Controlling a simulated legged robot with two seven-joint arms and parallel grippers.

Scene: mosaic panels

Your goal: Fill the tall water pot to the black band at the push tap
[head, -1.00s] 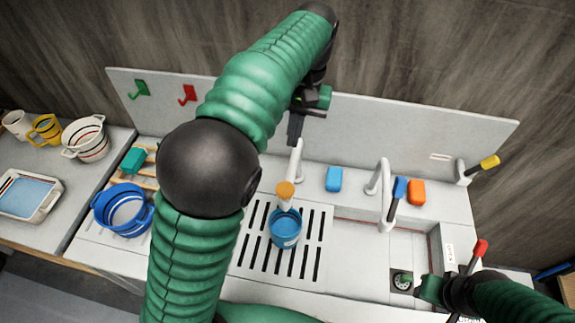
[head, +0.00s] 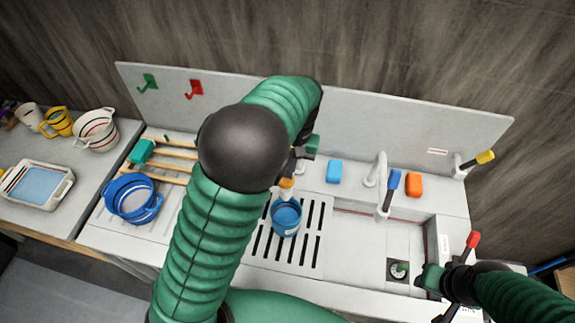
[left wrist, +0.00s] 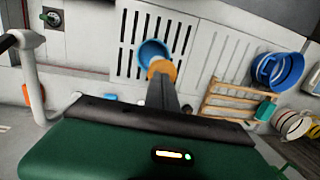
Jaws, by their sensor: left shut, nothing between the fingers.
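A blue pot (head: 286,218) stands upright on the slotted drain grate (head: 313,262), under the push tap with an orange cap (head: 287,183). The wrist view shows the pot (left wrist: 152,50) and the orange cap (left wrist: 163,69) beyond my fingers. My left gripper (head: 297,160) is shut and empty, its fingers just above the cap; I cannot tell whether they touch. My arm hides part of the tap and gripper. The water level and any black band inside the pot cannot be made out. My right gripper (head: 432,278) is at the right end of the sink; its jaw state is unclear.
A blue two-handled pot (head: 131,200) stands left, near a wooden rack (head: 168,178).

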